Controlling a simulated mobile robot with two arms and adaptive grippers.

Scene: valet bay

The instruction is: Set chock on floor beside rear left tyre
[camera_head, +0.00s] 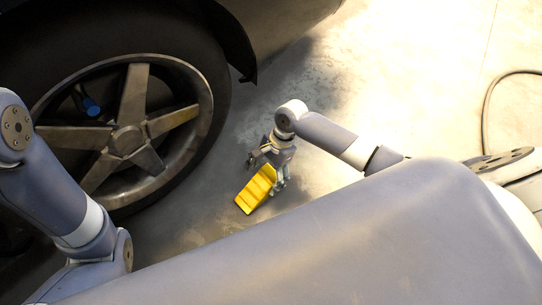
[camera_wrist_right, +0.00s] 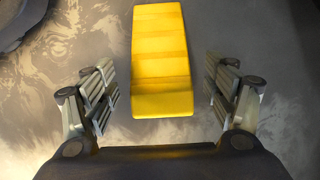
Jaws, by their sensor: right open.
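The yellow ridged chock (camera_head: 256,189) lies on the concrete floor, a short way right of the car's tyre (camera_head: 217,78), with a gap of floor between them. My right gripper (camera_head: 267,170) is open at the chock's upper end in the head view. In the right wrist view the chock (camera_wrist_right: 161,60) is between the two open fingers (camera_wrist_right: 168,92), apart from both of them, with floor visible on each side. A dark curved edge, perhaps the tyre, shows at the top left there. My left arm comes in from the left, but its gripper is out of view.
The car's dark body (camera_head: 285,22) overhangs at the top, above the spoked wheel (camera_head: 128,138). A hose (camera_head: 487,108) curves over the floor at the far right. The bright floor (camera_head: 410,70) at the upper right is clear.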

